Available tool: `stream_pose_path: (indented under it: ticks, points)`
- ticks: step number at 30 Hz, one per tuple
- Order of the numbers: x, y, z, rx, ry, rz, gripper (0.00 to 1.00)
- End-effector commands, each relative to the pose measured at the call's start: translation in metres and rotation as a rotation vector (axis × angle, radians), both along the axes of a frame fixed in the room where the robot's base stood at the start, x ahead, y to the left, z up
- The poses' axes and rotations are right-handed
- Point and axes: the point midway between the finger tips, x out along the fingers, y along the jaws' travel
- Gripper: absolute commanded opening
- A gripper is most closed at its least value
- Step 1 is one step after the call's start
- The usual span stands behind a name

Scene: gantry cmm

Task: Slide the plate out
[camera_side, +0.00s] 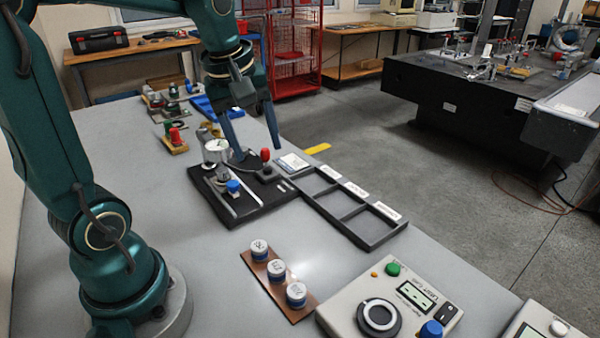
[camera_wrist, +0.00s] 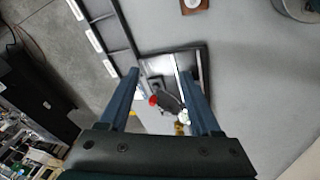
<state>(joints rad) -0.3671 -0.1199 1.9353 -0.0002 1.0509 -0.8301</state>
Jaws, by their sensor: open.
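A black fixture base (camera_side: 268,202) lies flat on the grey bench; it also shows in the wrist view (camera_wrist: 160,58). It carries a bright metal strip (camera_side: 222,196), a blue knob (camera_side: 233,187), a red-knobbed clamp (camera_side: 265,155) and a round dial gauge (camera_side: 215,147). I cannot clearly tell which flat part is the plate. My gripper (camera_side: 259,153) is open and points down above the far part of the fixture. In the wrist view my gripper (camera_wrist: 162,72) has its fingers wide apart, with the red knob (camera_wrist: 153,100) showing between them. Nothing is held.
A black compartment tray (camera_side: 388,236) with white labels lies right of the fixture. In front are a brown strip (camera_side: 290,301) with three round white-topped pieces and a beige meter box (camera_side: 345,318). Several small tools stand behind. The bench left of the fixture is clear.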

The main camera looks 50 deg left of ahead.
Motion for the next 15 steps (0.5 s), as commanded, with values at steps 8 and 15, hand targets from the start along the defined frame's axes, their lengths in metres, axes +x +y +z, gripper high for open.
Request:
stream_pose_path:
  ticks: [8, 15]
  points:
    - [0.011, 0.085, -0.050, -0.115, 0.149, 0.421, 0.65]
    - [-0.004, 0.113, -0.080, -0.165, 0.227, 0.526, 0.65]
